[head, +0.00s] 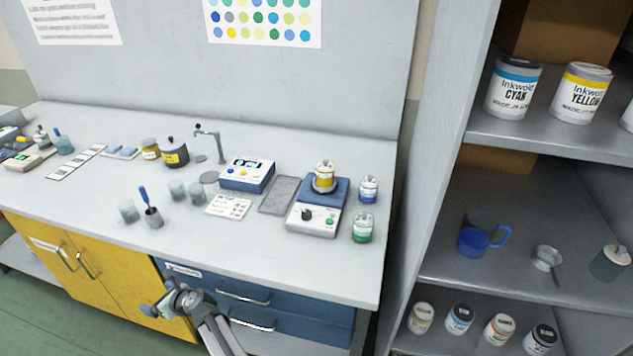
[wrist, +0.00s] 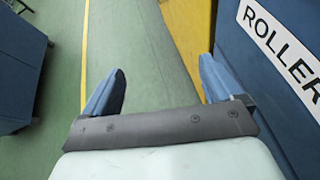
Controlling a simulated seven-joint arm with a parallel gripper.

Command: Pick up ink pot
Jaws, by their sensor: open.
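Several small ink pots stand on the bench. A yellow pot (head: 324,175) sits on top of a blue and white device (head: 313,222). A blue-labelled pot (head: 369,189) and a green pot (head: 362,228) stand to the right of that device. Which one is the task's ink pot I cannot tell. My gripper (head: 160,306) is low in front of the bench's drawers, well apart from the pots. In the wrist view my gripper (wrist: 162,68) has its two blue fingers spread with nothing between them; only floor and cabinet fronts show beyond.
The bench (head: 255,255) also holds a blue box with a display (head: 247,175), a tap (head: 211,145), a dark pot (head: 174,152) and small cups. Shelves at right hold a cyan can (head: 513,88), a yellow can (head: 581,93) and a blue jug (head: 474,241).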

